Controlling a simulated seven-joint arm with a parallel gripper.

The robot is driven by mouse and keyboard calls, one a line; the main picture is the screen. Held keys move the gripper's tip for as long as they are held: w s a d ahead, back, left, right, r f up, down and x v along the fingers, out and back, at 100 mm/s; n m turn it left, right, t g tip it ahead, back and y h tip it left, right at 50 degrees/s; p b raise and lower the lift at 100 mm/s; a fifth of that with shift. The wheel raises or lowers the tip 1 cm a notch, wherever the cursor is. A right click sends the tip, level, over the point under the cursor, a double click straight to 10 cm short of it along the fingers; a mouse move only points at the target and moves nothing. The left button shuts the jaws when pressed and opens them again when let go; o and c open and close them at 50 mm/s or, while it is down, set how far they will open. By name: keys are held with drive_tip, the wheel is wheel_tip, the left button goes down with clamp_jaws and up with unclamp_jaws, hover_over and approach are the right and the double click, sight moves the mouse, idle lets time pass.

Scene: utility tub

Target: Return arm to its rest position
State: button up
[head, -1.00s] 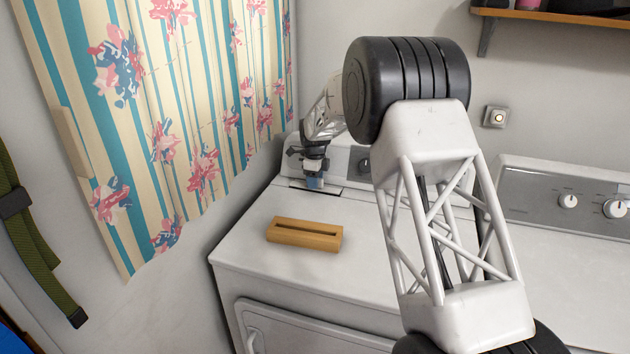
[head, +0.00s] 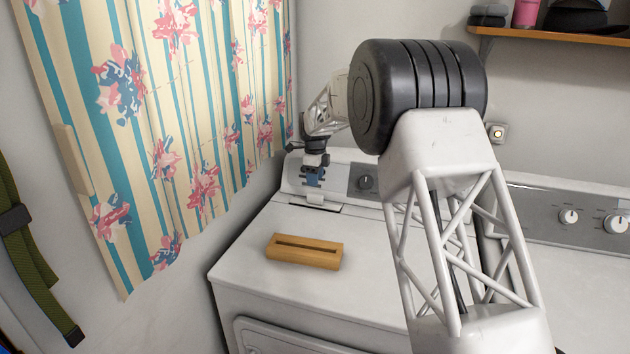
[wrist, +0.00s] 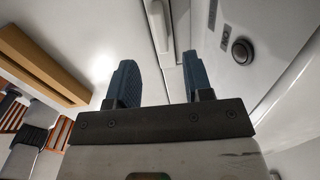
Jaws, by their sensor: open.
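My gripper (head: 313,177) is above the back of the left white machine, in front of its control panel, in the head view. The wrist view shows its two blue fingers (wrist: 158,85) apart, with nothing between them. My arm's white lattice link and black joint fill the right-middle of the head view and hide part of the machine and panel.
A wooden slotted block (head: 304,251) lies on the white machine's top (head: 350,290), in front of my gripper. It also shows in the wrist view (wrist: 45,65). A striped floral curtain (head: 170,130) hangs at left. A second machine's panel (head: 590,215) and a shelf (head: 560,36) are at right.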

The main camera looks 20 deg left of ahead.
idle(0.3)
drive_tip(key=s+d+r+n, duration=0.3)
drive_tip(key=s+d+r, duration=0.4)
drive_tip(key=d, duration=0.4)
drive_tip(key=s+d+r+n+t, duration=0.1)
drive_tip(key=s+d+r+n, duration=0.3)
drive_tip(key=s+d, duration=0.55)
drive_tip(key=s+d+r+n, duration=0.1)
drive_tip(key=s+d+r, duration=0.55)
drive_tip(key=d, duration=0.55)
drive_tip(key=s+d+n+t, duration=0.1)
drive_tip(key=s+d+n, duration=0.2)
drive_tip(key=s+d, duration=0.45)
drive_tip(key=s+d+n, duration=0.2)
drive_tip(key=s+d, duration=0.2)
drive_tip(key=s, duration=0.7)
drive_tip(key=s+d+f+n, duration=0.2)
drive_tip(key=s+d+f, duration=0.1)
drive_tip(key=s, duration=0.6)
drive_tip(key=s+d+f+n, duration=0.2)
drive_tip(key=s+d+f, duration=0.1)
drive_tip(key=s, duration=0.6)
drive_tip(key=shift+s+d+f+n+t, duration=0.15)
drive_tip(key=shift+d+f+n+t, duration=0.15)
drive_tip(key=shift+d+n, duration=0.15)
